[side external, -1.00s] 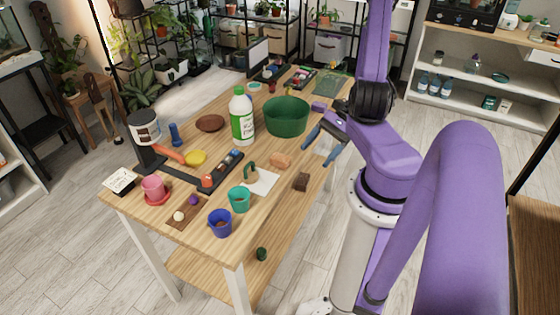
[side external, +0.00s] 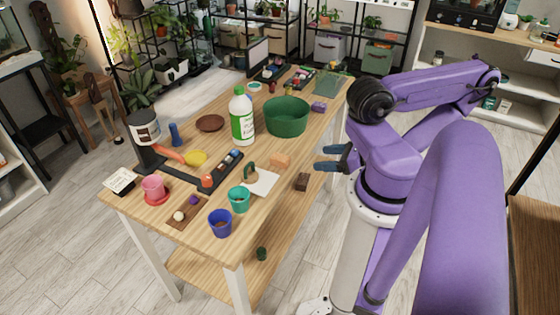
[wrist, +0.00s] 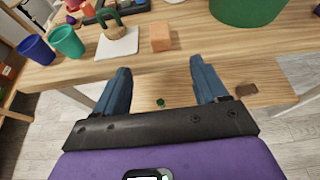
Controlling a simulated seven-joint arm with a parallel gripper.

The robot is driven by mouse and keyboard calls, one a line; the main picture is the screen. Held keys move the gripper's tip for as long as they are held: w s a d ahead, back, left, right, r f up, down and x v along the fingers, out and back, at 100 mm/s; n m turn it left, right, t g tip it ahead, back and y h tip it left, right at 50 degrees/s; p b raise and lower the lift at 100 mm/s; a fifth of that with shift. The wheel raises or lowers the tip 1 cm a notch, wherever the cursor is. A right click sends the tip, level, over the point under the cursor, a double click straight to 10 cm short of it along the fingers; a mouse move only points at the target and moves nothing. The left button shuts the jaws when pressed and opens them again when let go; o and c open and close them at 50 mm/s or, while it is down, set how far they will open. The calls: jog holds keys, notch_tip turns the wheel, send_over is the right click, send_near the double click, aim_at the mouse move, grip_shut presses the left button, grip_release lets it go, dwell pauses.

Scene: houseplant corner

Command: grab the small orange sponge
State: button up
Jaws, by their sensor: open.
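The small orange sponge (side external: 280,161) lies on the wooden table close to its right-hand edge, beside a white sheet. It also shows in the wrist view (wrist: 160,38), just beyond the table's near edge and between the lines of my two fingers. My gripper (side external: 321,158) is open and empty, with its blue fingers pointing toward the sponge from outside the table edge. In the wrist view, my gripper (wrist: 160,67) has its fingertips apart and short of the sponge, not touching it.
A white sheet (side external: 265,184) bears a small pot with a green loop. Teal (side external: 239,200) and blue (side external: 220,224) cups stand nearer the front. A large green bowl (side external: 286,118) and a white-and-green bottle (side external: 242,118) stand behind. A brown block (wrist: 246,90) lies on the lower shelf.

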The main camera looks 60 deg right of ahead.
aim_at(279, 157)
jog(key=x, duration=1.2)
jog(key=shift+w+d, duration=0.1)
jog(key=shift+w, duration=0.05)
jog(key=x, duration=0.4)
jog(key=shift+w+r, duration=0.3)
jog(key=shift+r, duration=0.05)
jog(key=shift+w+f, duration=0.15)
jog(key=shift+w, duration=0.3)
jog(key=c, duration=1)
